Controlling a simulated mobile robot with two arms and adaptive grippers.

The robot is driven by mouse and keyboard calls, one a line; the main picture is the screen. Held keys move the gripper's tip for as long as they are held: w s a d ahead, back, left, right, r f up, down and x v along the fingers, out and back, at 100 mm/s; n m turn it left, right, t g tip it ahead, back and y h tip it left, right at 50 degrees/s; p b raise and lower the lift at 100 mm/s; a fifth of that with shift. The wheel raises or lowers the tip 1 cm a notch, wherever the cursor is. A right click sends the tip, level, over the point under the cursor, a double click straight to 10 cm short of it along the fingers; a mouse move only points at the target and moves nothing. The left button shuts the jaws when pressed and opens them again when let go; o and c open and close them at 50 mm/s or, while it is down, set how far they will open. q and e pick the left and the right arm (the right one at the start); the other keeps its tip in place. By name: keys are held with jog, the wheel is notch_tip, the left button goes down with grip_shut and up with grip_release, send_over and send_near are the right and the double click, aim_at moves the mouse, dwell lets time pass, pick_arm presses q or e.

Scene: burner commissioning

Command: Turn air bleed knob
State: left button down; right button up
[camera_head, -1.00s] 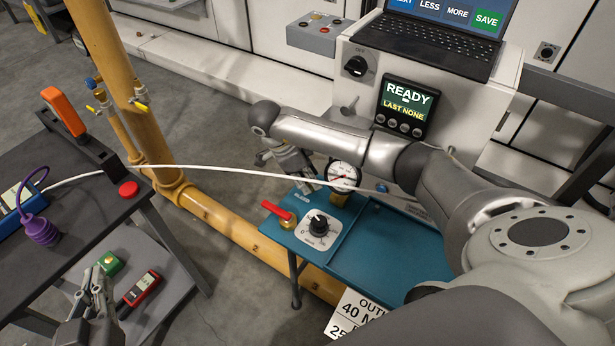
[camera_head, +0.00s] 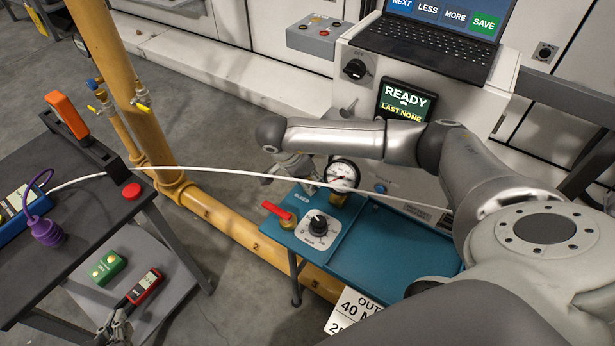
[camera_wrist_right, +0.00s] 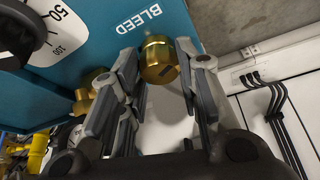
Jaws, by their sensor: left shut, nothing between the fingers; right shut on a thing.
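The air bleed knob (camera_wrist_right: 158,60) is a small brass cylinder beside the white BLEED lettering in the right wrist view. My right gripper (camera_wrist_right: 158,68) has its fingers on either side of it and is shut on it. In the head view my right gripper (camera_head: 302,172) reaches down at the back left corner of the teal bench (camera_head: 385,245), by the BLEED label; the knob is hidden there. My left gripper (camera_head: 118,326) is shut and empty, low at the left near the cart's lower shelf.
A pressure gauge (camera_head: 342,176), a red-handled valve (camera_head: 280,214) and a black dial (camera_head: 318,225) are close to my right gripper. A white hose (camera_head: 230,170) crosses above the bench. A cart (camera_head: 70,240) with instruments stands left. A READY display (camera_head: 405,100) is behind.

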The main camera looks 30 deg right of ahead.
jog(key=shift+n, duration=0.4)
jog(key=o, duration=1)
jog(key=v, duration=1.2)
jog(key=shift+s+d, duration=0.1)
jog(key=shift+s, duration=0.05)
